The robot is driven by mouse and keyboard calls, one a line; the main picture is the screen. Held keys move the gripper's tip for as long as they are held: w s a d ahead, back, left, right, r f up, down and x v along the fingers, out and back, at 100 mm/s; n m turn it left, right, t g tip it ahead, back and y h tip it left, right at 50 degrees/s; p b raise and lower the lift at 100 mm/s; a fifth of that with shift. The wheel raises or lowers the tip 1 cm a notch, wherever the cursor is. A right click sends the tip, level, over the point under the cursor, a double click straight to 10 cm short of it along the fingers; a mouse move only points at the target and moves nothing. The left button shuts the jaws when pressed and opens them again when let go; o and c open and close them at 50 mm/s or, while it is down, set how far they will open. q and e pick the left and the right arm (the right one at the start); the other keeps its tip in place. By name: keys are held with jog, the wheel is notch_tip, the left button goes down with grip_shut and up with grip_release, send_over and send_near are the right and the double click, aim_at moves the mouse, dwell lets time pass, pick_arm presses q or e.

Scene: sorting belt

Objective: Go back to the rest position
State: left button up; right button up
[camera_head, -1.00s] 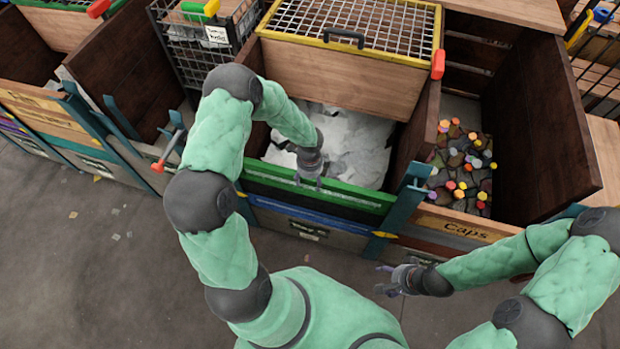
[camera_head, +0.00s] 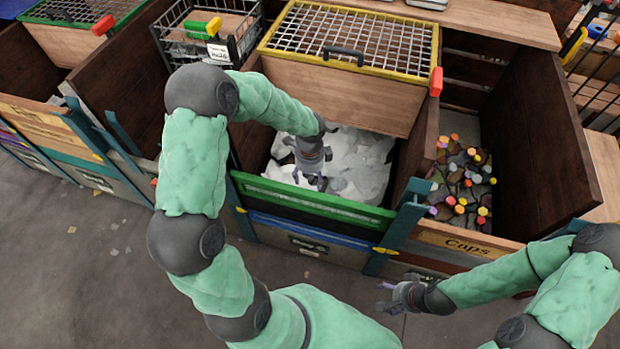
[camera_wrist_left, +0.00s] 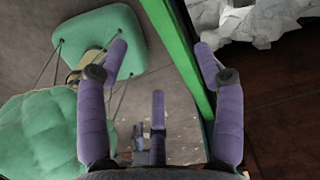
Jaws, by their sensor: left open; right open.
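My left gripper (camera_head: 312,182) is over the front part of the bin of white scraps (camera_head: 352,150), close to its green front rim (camera_head: 300,196). It is open and nothing shows between its fingers. In the left wrist view the purple fingers (camera_wrist_left: 155,85) are spread apart, with the green rim (camera_wrist_left: 183,60) beneath and white scraps (camera_wrist_left: 265,20) at the upper right. My right gripper (camera_head: 384,296) is low in front of the caps bin, outside it. It is open and looks empty.
The bin labelled Caps (camera_head: 466,242) holds many coloured caps (camera_head: 464,180). A yellow-framed mesh lid (camera_head: 350,38) and a black wire basket (camera_head: 215,40) stand behind. Teal posts (camera_head: 402,225) flank the bins. The floor (camera_head: 80,260) at the front left is clear apart from small scraps.

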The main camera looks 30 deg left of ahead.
dwell(0.4)
pick_arm(q)
jog(key=s+d+f+n+h, duration=0.4)
jog(key=s+d+f+n, duration=1.1)
jog(key=s+d+n, duration=0.1)
jog(key=shift+s+d+f+n, duration=0.15)
jog(key=shift+d+f+n, duration=0.15)
jog(key=shift+d+n, duration=0.6)
